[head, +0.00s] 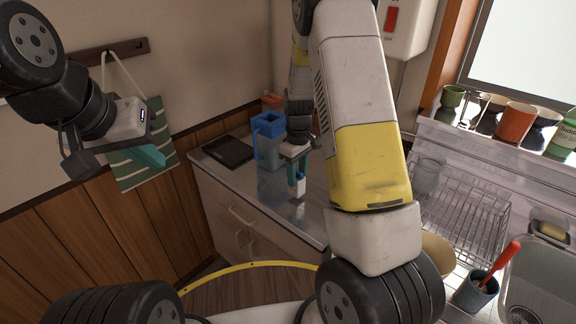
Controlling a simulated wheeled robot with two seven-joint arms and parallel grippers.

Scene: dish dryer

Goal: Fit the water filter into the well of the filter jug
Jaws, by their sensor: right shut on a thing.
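The filter jug (268,152) stands on the grey counter by the far wall, with a blue upper part and a clear bluish body. My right gripper (297,174) is just to the right of the jug, pointing down. It is shut on the small white water filter (299,187), which is in front and to the right of the jug, apart from it. The inside of the jug's well is not clearly visible from here. My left gripper (150,156) is up at the left, away from the counter, before a striped cloth; its finger gap cannot be made out.
A dark flat tray (228,151) lies left of the jug, and an orange thing (272,101) stands behind it. My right arm hides part of the counter. A wire dish rack (465,215) and a cup with a red-handled brush (476,291) are at the right.

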